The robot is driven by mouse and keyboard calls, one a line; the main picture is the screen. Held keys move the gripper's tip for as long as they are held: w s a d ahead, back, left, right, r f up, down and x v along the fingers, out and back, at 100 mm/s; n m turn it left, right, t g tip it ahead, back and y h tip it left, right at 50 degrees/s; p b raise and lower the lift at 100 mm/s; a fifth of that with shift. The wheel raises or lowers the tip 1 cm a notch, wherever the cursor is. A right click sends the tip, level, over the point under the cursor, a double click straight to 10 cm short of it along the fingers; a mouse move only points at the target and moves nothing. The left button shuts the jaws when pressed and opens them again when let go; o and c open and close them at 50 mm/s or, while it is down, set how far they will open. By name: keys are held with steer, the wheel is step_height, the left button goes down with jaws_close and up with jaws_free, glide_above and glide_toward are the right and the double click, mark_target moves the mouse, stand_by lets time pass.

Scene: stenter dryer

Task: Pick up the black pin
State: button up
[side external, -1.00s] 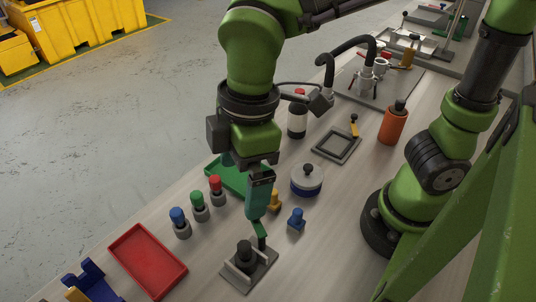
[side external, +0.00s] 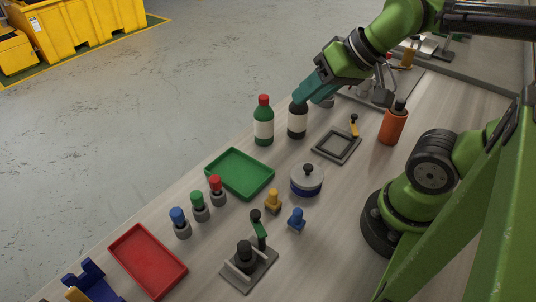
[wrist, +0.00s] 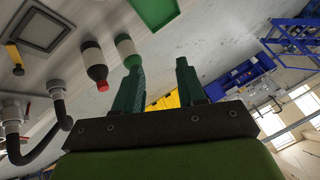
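A short black upright piece, which looks like the black pin (side external: 244,252), stands in a grey clamp fixture (side external: 237,282) at the bottom of the side external view. A green lever with a black knob (side external: 259,229) rises at the fixture's back edge. My gripper (side external: 306,91) is high and far from the fixture, at the upper middle, tilted down to the left near the bottles. In the wrist view my gripper (wrist: 158,80) has its two teal fingers well apart with nothing between them. The black pin is not seen in the wrist view.
A green bottle (side external: 263,125) and a dark bottle (side external: 297,122) stand close below my gripper. A green tray (side external: 268,182), a red tray (side external: 182,274), red, green and blue capped pins (side external: 199,208), a round pot (side external: 307,183) and a blue peg (side external: 296,219) surround the fixture.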

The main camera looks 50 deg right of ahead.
steer(key=shift+a, duration=0.15)
steer(key=n+g+h, duration=0.2)
steer(key=n+g, duration=0.2)
steer(key=g, duration=0.5)
glide_above(244, 245)
steer(key=w, duration=0.2)
step_height(244, 245, down, 2)
steer(key=f, duration=0.5)
steer(key=s+f, duration=0.1)
steer(key=f, duration=0.5)
steer(key=s+f, duration=0.1)
steer(key=f, duration=0.4)
steer(key=shift+f, duration=0.2)
jaws_close()
